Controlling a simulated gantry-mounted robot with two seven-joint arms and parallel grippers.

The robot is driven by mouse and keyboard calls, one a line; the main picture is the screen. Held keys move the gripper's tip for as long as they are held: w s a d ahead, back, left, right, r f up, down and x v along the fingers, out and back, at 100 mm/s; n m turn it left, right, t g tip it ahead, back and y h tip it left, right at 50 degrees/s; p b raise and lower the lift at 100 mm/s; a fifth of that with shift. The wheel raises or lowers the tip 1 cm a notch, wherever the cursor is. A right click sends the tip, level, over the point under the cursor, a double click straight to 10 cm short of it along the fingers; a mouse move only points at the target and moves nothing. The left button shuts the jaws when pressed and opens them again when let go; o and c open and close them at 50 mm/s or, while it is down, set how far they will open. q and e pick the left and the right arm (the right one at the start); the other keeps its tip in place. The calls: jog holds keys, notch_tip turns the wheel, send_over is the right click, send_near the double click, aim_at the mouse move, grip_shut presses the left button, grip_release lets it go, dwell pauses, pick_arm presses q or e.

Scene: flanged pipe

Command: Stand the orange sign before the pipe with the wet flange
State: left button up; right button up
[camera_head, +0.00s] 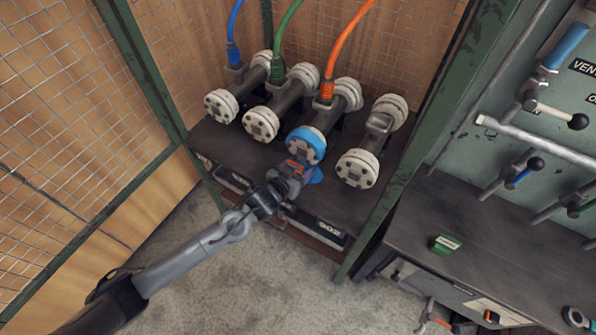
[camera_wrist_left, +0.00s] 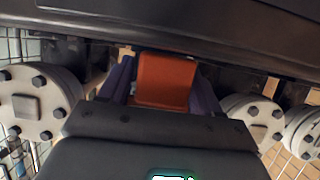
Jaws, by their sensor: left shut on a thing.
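My left gripper (camera_head: 298,170) is shut on the orange sign (camera_head: 296,164), just in front of the third pipe from the left and over the front of the dark shelf. In the left wrist view the orange sign (camera_wrist_left: 165,80) sits between the two purple-blue fingers. The third pipe (camera_head: 326,120) has a blue front flange (camera_head: 306,144) and an orange hose. The other pipes show pale flanges. I cannot make out wetness on any flange. Whether the sign's foot touches the shelf is hidden by the gripper. My right gripper is not in view.
Pale flanges (camera_head: 261,124) and (camera_head: 357,168) stand on either side, close to the gripper. Green posts (camera_head: 390,190) and mesh frame the shelf (camera_head: 225,150). A green block (camera_head: 446,244) lies on the right bench, below levers.

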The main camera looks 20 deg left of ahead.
pick_arm(q)
jog(key=shift+s+a, duration=0.1)
jog(key=shift+s, duration=0.15)
jog(key=shift+w+f, duration=0.15)
jog(key=o, duration=1.1)
